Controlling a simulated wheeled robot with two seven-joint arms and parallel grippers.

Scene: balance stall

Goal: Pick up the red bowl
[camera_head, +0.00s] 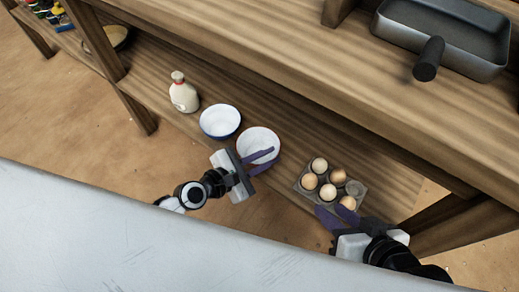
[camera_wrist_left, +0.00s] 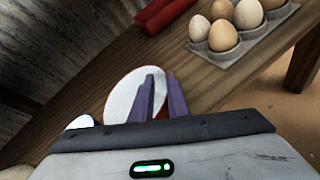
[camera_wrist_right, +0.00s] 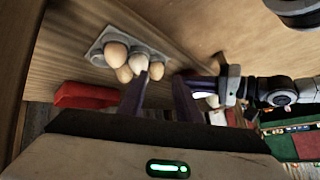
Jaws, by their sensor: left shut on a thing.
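The red bowl (camera_head: 254,138), white inside, is on the lower shelf in the head view. Its thin red rim shows in the left wrist view (camera_wrist_left: 122,98). My left gripper (camera_head: 267,159) is shut on the bowl's near right wall, with one finger inside and one outside. The fingers hide part of the bowl in the left wrist view (camera_wrist_left: 160,78). I cannot tell whether the bowl is off the shelf. My right gripper (camera_head: 338,214) is open and empty at the near edge of the egg tray; its fingers stand apart in the right wrist view (camera_wrist_right: 160,90).
A blue bowl (camera_head: 220,121) stands close left of the red bowl, with a white bottle (camera_head: 183,95) beyond. An egg tray (camera_head: 301,186) with several eggs lies to the right. A red object (camera_wrist_left: 165,14) lies deeper on the shelf. The upper shelf (camera_head: 300,55) overhangs, carrying a pan (camera_head: 450,35).

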